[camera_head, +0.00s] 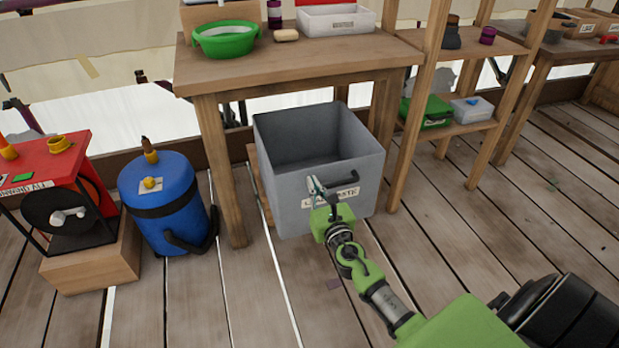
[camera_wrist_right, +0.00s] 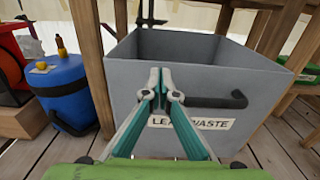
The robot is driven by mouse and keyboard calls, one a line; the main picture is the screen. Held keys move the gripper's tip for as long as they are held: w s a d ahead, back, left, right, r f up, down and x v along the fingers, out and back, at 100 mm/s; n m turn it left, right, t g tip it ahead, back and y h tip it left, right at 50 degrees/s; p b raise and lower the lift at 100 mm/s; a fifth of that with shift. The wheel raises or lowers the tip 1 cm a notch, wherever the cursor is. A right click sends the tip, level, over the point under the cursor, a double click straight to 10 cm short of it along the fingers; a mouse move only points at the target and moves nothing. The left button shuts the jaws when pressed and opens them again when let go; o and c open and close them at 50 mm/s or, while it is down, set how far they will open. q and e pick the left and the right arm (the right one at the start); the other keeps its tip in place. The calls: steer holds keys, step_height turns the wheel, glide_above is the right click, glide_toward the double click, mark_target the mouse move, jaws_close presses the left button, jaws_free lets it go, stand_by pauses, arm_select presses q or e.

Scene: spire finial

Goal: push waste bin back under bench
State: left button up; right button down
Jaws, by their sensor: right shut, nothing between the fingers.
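The waste bin (camera_head: 300,205) is a grey, open-topped box with a dark handle and a white label on its front. It stands on the plank floor, partly under the wooden bench (camera_head: 290,70), with its front sticking out past the bench's front edge. My right gripper (camera_head: 313,184) is shut and empty at the bin's front wall, beside the handle. In the right wrist view its fingertips (camera_wrist_right: 160,80) are together before the bin's front (camera_wrist_right: 225,85), left of the handle, and cover part of the label. I cannot tell whether they touch the wall. My left gripper is not in view.
A blue canister (camera_head: 165,205) with a black hose and a red machine (camera_head: 60,190) on a wooden block stand left of the bin. Bench legs flank the bin. A green basin (camera_head: 226,40) is on the bench. The floor at right is clear.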

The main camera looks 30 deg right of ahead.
mark_target(307, 171)
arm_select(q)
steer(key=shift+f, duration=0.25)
arm_select(e)
steer(key=shift+x, duration=1.7)
